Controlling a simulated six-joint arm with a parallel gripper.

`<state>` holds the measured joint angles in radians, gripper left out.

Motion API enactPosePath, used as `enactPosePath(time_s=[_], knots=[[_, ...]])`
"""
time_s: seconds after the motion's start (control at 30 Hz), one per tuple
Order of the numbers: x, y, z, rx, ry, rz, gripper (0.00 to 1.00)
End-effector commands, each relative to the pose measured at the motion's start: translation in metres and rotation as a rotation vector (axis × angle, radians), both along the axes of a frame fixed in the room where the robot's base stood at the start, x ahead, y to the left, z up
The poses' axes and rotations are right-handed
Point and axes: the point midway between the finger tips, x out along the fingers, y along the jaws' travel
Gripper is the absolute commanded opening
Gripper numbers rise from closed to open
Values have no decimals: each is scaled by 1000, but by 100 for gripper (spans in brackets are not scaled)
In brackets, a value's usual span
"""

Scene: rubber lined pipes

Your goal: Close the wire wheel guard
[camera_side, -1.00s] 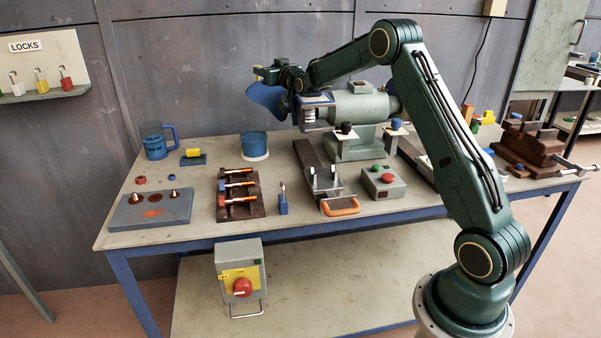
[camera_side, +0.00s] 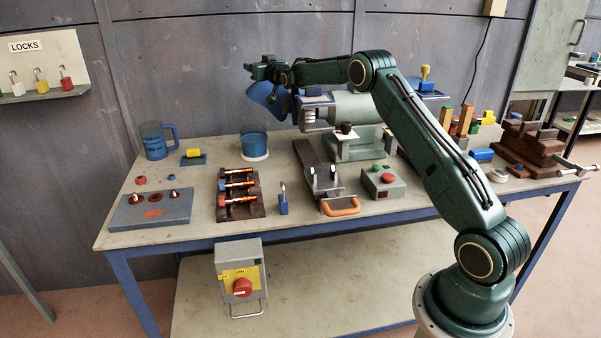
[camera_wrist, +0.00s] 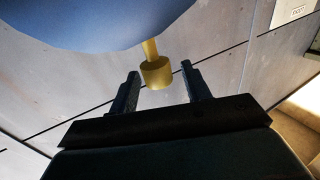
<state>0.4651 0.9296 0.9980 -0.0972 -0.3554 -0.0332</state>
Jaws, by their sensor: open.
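The blue guard (camera_side: 264,93) stands tilted up at the left end of the green grinder (camera_side: 355,112), beside the grey wheel (camera_side: 309,117). I take it to be the wire wheel guard. Its blue underside or face (camera_wrist: 95,22) fills the top of the wrist view. A yellow knob (camera_wrist: 157,74) on a short stem sticks out from it. My gripper (camera_side: 250,68) is at the guard's upper edge. In the wrist view my open gripper (camera_wrist: 161,70) has one finger on each side of the knob, with gaps showing. The knob is not clear in the side view.
A second blue guard (camera_side: 428,94) with a yellow knob (camera_side: 425,73) is at the grinder's right end, near my arm. The wall is close behind.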

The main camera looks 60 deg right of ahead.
Motion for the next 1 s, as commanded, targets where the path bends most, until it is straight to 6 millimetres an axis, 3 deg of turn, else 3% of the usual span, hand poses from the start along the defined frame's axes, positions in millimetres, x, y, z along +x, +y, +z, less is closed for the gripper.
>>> enactPosePath(time_s=[0.4, 0.87, 1.0], knots=[[17, -6, 0, 0, -1, 0, 48], [19, -8, 0, 0, 1, -1, 48], [19, -8, 0, 0, 0, -1, 20]])
